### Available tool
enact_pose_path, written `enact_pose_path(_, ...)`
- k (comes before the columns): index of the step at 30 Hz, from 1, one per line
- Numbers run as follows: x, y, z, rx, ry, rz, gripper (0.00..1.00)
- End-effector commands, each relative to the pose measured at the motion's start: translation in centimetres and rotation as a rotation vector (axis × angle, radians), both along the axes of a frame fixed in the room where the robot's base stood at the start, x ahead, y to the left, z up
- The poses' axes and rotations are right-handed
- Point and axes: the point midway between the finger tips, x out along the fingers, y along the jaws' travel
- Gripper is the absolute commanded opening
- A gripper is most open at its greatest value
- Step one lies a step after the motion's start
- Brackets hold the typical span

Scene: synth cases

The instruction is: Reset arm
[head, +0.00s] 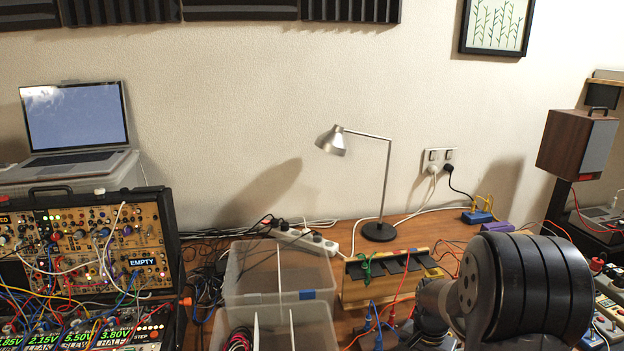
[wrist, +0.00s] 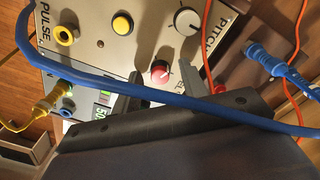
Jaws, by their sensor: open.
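In the wrist view my gripper (wrist: 163,90) is open, with one dark finger on each side of a red knob (wrist: 160,72) on a cream panel (wrist: 90,25) marked PULSE and PITCH. I cannot tell whether the fingers touch the knob or the panel. Nothing shows held. A blue cable (wrist: 190,105) runs across the view, in front of the panel and close to the fingers. In the head view my arm (head: 525,290) is at the lower right, and its gripper end is hidden.
In the wrist view, a yellow plug (wrist: 55,100), a blue plug (wrist: 265,55) and red leads (wrist: 208,45) are near the gripper. In the head view, a desk lamp (head: 379,231), clear bins (head: 265,275), a wooden rack (head: 360,290), a modular synth (head: 80,250) and a speaker (head: 577,145) stand around.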

Motion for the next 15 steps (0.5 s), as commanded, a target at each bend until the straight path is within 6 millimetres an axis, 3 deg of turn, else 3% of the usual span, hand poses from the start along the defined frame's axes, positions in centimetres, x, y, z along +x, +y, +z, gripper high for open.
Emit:
enact_pose_path(5, 0.1, 0.0, 1.1, 0.000, -0.004, -0.028, 0.41)
enact_pose_path(15, 0.3, 0.2, 7.7, -0.001, -0.006, -0.027, 0.41)
